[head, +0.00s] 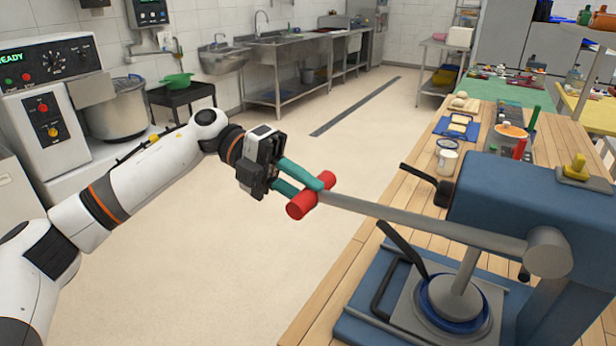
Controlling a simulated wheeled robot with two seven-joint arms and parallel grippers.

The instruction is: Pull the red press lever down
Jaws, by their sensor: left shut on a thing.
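The red press lever handle (302,205) is a red cylinder on the end of a long grey bar (420,222). The bar runs right to a grey hub on the blue press (540,205). The bar slopes slightly, its handle end a little higher in the picture than the hub. My left gripper (318,190) reaches in from the left with teal fingers shut on the red handle. Below the hub, a grey press head (456,298) sits over a blue ring on a grey plate. My right gripper is not in view.
The press stands on a wooden counter (408,190) with a white mug (447,160), bread on a blue tray and a pot behind it. A black handle (402,250) sticks up from the press near the bar. The floor left of the counter is clear.

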